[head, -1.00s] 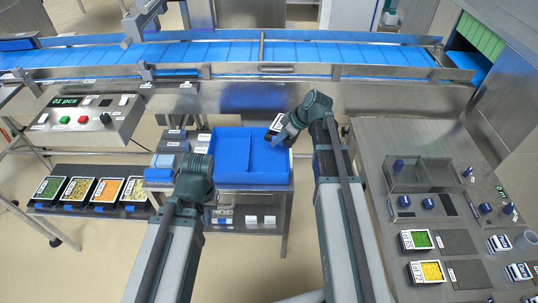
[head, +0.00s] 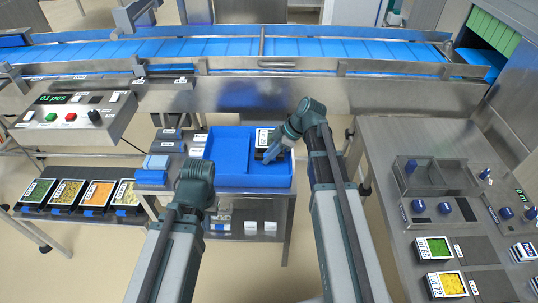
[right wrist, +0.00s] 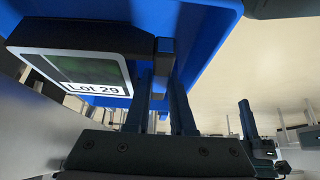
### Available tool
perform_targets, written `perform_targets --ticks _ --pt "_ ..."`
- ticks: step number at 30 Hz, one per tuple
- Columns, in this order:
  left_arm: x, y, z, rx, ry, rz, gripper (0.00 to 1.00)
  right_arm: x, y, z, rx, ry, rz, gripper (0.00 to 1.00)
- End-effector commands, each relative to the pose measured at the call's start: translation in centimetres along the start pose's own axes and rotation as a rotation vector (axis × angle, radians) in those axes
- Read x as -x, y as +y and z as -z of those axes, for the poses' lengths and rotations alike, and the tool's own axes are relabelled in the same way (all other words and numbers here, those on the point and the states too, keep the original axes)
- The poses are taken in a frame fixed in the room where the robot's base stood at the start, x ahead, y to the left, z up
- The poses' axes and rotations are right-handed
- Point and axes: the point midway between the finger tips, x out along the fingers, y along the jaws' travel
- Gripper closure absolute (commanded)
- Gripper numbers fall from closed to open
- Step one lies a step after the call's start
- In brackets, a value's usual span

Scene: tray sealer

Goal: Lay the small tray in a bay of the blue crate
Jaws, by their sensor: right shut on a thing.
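The blue crate (head: 210,180) stands in the middle of the head view, with a divider (head: 250,154) between a left and a right bay. The small tray (head: 264,138) is dark with a white label and is at the far part of the right bay. In the right wrist view the tray (right wrist: 75,38) shows its "Lot 29" label close to the blue crate wall. My right gripper (head: 272,154) is shut on the tray's near edge. I cannot tell whether the tray touches the crate floor. My left arm's end (head: 195,185) is left of the crate's front; its fingers are hidden.
Filled trays (head: 68,193) stand on a rack at the left. Blue and grey blocks (head: 155,162) lie beside the crate. A steel bench (head: 400,150) with green and yellow trays is at the right. A blue conveyor (head: 220,52) runs behind. The left bay looks empty.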

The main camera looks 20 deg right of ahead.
Motion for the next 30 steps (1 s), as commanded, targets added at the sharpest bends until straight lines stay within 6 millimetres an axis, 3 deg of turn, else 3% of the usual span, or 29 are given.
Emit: perform_targets --ticks 15,30 --pt "-5.2 0.5 0.3 0.0 0.0 0.0 1.0 -4.4 0.0 -2.8 -0.001 0.0 -0.001 1.0" --pt "-5.6 0.5 0.3 0.0 0.0 0.0 1.0 -4.8 0.0 -3.1 -0.001 0.0 -0.001 1.0"
